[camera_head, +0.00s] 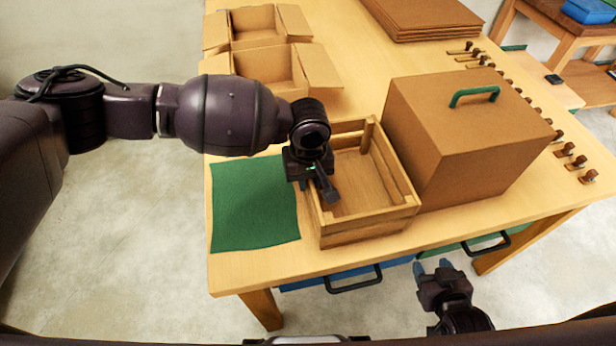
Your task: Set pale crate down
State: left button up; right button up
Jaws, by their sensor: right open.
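The pale wooden crate (368,232) is open-topped and looks empty. It stands on the table between a green mat (254,205) and a large brown cardboard box. My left gripper (318,188) is at the crate's left wall, pointing down, with a finger over the rim. The gripper's own body hides much of its jaws, so I cannot tell if it grips the wall. My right gripper (433,268) is open and empty, in front of the table's front edge, low in the view.
The cardboard box (460,135) with a green handle stands close at the crate's right. Two open cartons (265,65) and a cardboard stack (423,15) are at the back. Several small wooden-handled tools (572,160) line the right edge. Drawers with black handles (353,280) are below the front edge.

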pick_arm(q)
jog(key=shift+o, duration=1.4)
pick_arm(e)
jog(key=shift+w+r, duration=0.2)
jog(key=shift+w, duration=0.25)
pick_arm(q)
notch_tip(320, 180, up, 11)
jog(key=shift+r, duration=0.6)
pick_arm(e)
jog(key=shift+s+r, duration=0.15)
jog(key=shift+s, duration=0.15)
jog(key=shift+w+r, duration=0.15)
jog(key=shift+w, duration=0.2)
